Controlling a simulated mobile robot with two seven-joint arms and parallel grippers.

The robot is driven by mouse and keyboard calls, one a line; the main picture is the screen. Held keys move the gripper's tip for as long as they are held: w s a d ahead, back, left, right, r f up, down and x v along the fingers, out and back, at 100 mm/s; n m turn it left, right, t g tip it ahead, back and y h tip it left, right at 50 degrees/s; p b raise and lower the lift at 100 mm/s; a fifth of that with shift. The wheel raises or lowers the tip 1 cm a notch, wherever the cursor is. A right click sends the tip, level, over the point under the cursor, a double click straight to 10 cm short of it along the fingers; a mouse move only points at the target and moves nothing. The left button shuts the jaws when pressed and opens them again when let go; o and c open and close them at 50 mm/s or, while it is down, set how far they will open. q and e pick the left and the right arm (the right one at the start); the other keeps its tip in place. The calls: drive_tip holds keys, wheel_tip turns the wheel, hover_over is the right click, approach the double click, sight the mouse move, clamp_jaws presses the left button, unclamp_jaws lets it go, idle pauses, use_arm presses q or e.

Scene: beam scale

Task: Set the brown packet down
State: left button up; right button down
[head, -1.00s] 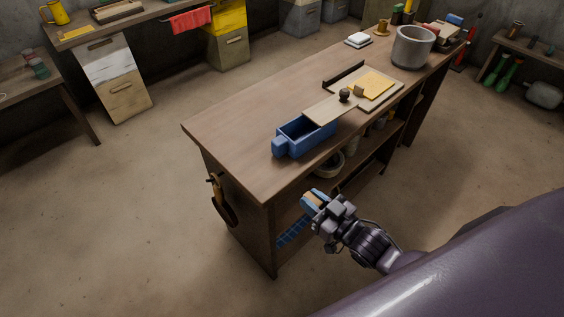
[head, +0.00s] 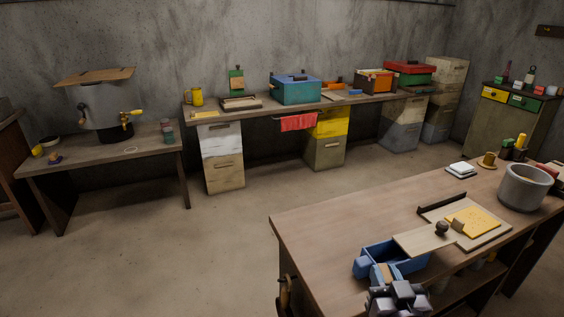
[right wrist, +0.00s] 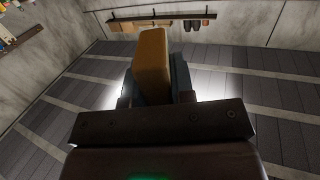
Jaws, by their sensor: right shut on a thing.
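My right gripper (head: 384,274) is at the near edge of the wooden bench (head: 335,220), in front of the blue tray (head: 366,266) in the head view. It is shut on the brown packet (head: 384,270). In the right wrist view the packet (right wrist: 152,65) stands up between the two dark fingers, a tan-brown block. The gripper partly covers the tray in the head view. I cannot tell how high the packet is above the bench top. My left gripper is not in view.
A light wooden board (head: 424,241) touches the tray. Beside it are a dark knob (head: 442,228), a small brown block (head: 458,225) and a yellow sheet (head: 474,221). A grey pot (head: 525,187) stands to the right. The left part of the bench top is clear.

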drive_tip(key=shift+w+a+r, duration=0.1)
drive_tip(key=shift+w, duration=0.05)
drive_tip(key=s+d+f+n+g+y, duration=0.1)
drive_tip(key=s+f+n+y, duration=0.3)
drive_tip(key=f, duration=0.9)
drive_tip(key=s+d+y, duration=0.1)
drive_tip(key=s+y, duration=0.1)
drive_tip(key=shift+s+f, duration=0.35)
drive_tip(key=shift+s, duration=0.05)
approach(341, 287)
drive_tip(key=w+r, duration=0.1)
drive_tip(key=w, duration=0.1)
drive_tip(key=w+a+r, duration=0.2)
drive_tip(key=w, duration=0.1)
drive_tip(key=shift+w+a+r+b, duration=0.1)
drive_tip(key=shift+w+r+b, duration=0.1)
drive_tip(key=shift+w+b, duration=0.15)
drive_tip(key=x, duration=0.4)
drive_tip(key=shift+r, duration=0.3)
drive_tip(key=shift+s+f, duration=0.1)
drive_tip(key=shift+f, duration=0.1)
drive_tip(key=shift+f, duration=0.1)
